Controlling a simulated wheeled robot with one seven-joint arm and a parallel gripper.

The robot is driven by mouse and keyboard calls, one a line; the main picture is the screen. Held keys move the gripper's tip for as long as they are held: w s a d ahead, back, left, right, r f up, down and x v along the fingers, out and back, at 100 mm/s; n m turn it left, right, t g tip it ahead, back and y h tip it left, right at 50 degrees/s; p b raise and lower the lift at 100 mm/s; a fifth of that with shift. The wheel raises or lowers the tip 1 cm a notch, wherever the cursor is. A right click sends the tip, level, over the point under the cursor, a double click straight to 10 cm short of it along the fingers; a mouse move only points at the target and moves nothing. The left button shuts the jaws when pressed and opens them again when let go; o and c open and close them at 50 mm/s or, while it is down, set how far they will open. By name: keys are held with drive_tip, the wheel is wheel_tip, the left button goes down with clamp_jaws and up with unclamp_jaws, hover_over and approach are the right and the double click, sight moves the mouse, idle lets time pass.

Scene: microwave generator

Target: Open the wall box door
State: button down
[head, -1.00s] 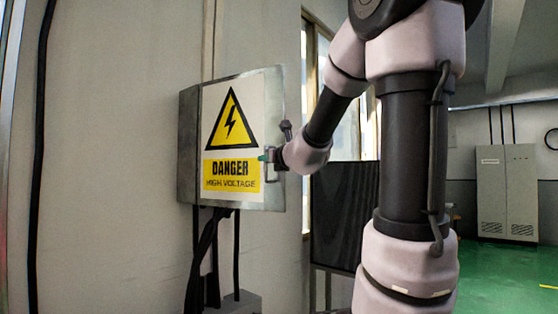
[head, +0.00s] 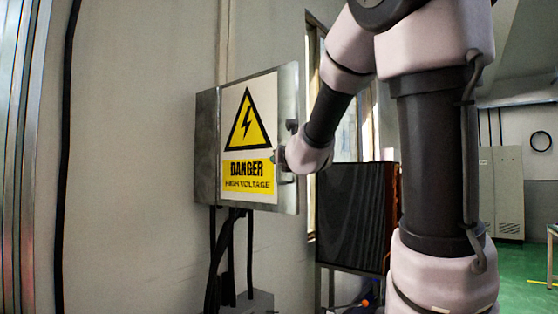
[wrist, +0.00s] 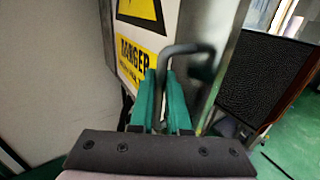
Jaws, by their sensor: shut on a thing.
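The grey metal wall box (head: 207,150) hangs on the wall left of centre in the head view. Its door (head: 289,100) carries a yellow and white danger sign and also shows in the wrist view (wrist: 222,45). The door's right edge looks taller than its left, so it appears swung outward from the wall. The inside of the box is hidden. The dark bent handle (wrist: 187,49) is near the door's right edge. My gripper (wrist: 163,75) has its green fingers shut on the handle. In the head view, my gripper (head: 279,160) is mostly hidden by my wrist.
Black cables (head: 225,255) hang below the box to a grey unit (head: 245,302). A dark ribbed panel (head: 350,220) stands right of the door, behind my arm. A grey cabinet (head: 508,190) stands far right.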

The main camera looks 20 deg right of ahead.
drive_tip(key=c, duration=0.9)
unclamp_jaws()
drive_tip(key=shift+w+a+r, duration=0.1)
drive_tip(key=shift+a+r, duration=0.05)
drive_tip(key=shift+a, duration=0.1)
drive_tip(key=shift+d, duration=0.1)
drive_tip(key=s, duration=1.1)
drive_tip(key=shift+d, duration=0.15)
